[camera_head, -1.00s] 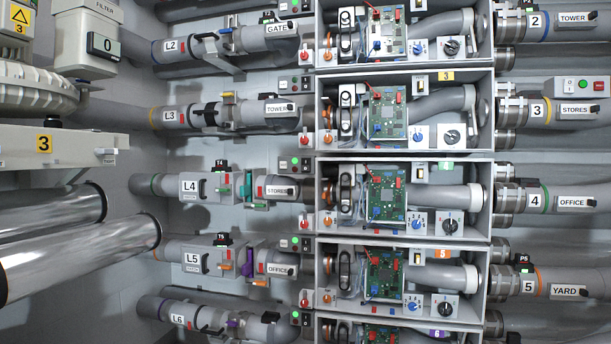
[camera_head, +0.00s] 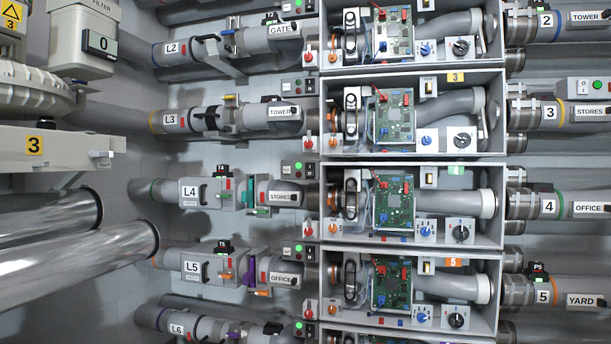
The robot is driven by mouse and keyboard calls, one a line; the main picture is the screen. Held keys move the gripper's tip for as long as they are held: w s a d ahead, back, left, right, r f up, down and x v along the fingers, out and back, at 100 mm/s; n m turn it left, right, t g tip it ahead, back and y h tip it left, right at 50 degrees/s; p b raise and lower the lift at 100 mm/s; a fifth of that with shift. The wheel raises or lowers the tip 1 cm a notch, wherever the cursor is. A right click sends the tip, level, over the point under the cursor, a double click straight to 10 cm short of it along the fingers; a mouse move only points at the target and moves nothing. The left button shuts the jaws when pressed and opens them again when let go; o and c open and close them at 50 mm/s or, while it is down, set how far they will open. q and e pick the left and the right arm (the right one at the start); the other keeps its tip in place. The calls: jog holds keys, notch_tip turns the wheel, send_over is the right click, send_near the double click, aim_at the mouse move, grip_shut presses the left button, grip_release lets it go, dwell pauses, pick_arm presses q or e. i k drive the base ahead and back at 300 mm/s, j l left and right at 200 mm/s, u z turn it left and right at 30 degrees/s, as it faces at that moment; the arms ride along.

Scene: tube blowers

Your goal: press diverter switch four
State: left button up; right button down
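The row four open box (camera_head: 336,236) is in the centre of the head view, level with the pipes marked L4 (camera_head: 189,191) and 4 (camera_head: 549,207). A green tag (camera_head: 456,170) is on its upper edge; its number is too small to read. Inside are a small pale rocker switch (camera_head: 429,178), a green circuit board (camera_head: 395,203), a blue knob (camera_head: 425,231) and a black knob (camera_head: 461,233). I cannot tell which part is the diverter switch, or any switch position. Neither of my grippers is in view.
Similar boxes sit above and below, including row three (camera_head: 330,148) and row five (camera_head: 332,318). Shiny metal tubes (camera_head: 80,262) and a housing marked 3 (camera_head: 70,148) stand out on the left. The space before row four is clear.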

aim_at(309, 167)
jog(key=i+j, duration=1.1)
jog(key=j, duration=0.15)
